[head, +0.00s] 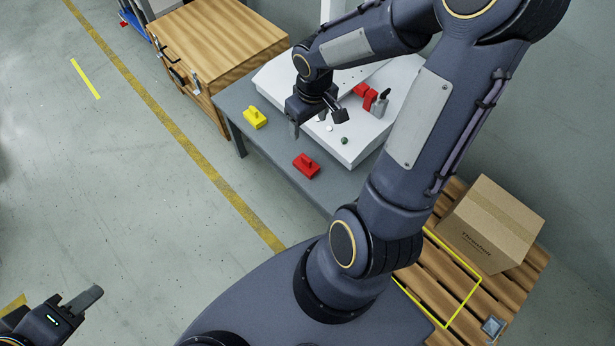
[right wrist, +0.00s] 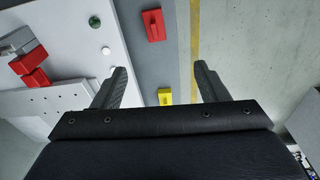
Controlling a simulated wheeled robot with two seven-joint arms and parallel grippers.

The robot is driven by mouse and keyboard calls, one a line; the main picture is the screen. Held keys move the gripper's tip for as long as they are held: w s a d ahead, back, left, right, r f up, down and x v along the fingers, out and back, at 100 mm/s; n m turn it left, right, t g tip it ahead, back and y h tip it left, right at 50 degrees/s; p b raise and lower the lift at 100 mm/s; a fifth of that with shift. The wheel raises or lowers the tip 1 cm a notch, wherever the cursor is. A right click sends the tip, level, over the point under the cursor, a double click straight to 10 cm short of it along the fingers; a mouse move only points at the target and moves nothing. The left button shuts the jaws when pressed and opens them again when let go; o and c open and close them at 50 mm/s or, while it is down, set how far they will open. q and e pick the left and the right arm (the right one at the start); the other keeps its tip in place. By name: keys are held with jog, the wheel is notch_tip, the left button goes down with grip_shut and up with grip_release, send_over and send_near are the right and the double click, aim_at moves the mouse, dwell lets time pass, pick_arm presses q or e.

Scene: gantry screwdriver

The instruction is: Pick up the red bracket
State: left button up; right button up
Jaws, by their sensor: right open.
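A red bracket (head: 306,166), a flat block with a raised tab, lies on the grey table (head: 262,138) near its front edge. It also shows at the top of the right wrist view (right wrist: 153,25). My right gripper (head: 318,123) is open and empty above the table, beyond the bracket in the head view. In the right wrist view its fingers (right wrist: 161,84) are spread wide, with the red bracket ahead of them. My left gripper (head: 76,304) is at the lower left, far from the table. Its finger spacing is unclear.
A yellow bracket (head: 255,118) lies on the table. A white fixture board (head: 352,150) with a red piece (head: 366,96), a grey part (head: 380,107) and a green knob (head: 344,141) stands beside it. A wooden cabinet (head: 215,45) is behind. A carton (head: 490,225) sits on a pallet at right.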

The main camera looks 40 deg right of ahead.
jog(key=n+g+b, duration=0.1)
jog(key=b, duration=0.3)
send_over(306, 158)
jog(key=f, duration=1.4)
jog(key=shift+s+d+f, duration=0.25)
jog(key=shift+s+d, duration=0.05)
jog(key=shift+s, duration=0.05)
jog(key=f+b, duration=0.1)
jog(key=f, duration=0.1)
jog(key=f+b, duration=0.1)
jog(key=f, duration=0.2)
jog(key=f+b, duration=0.1)
jog(key=f, duration=0.1)
jog(key=shift+w+a+f, duration=0.25)
jog(key=shift+a+f, duration=0.05)
jog(key=shift+f, duration=0.05)
pick_arm(q)
notch_tip(306, 158, down, 9)
pick_arm(e)
jog(key=shift+c, duration=0.2)
jog(key=c, duration=1.1)
jog(key=shift+o, duration=0.2)
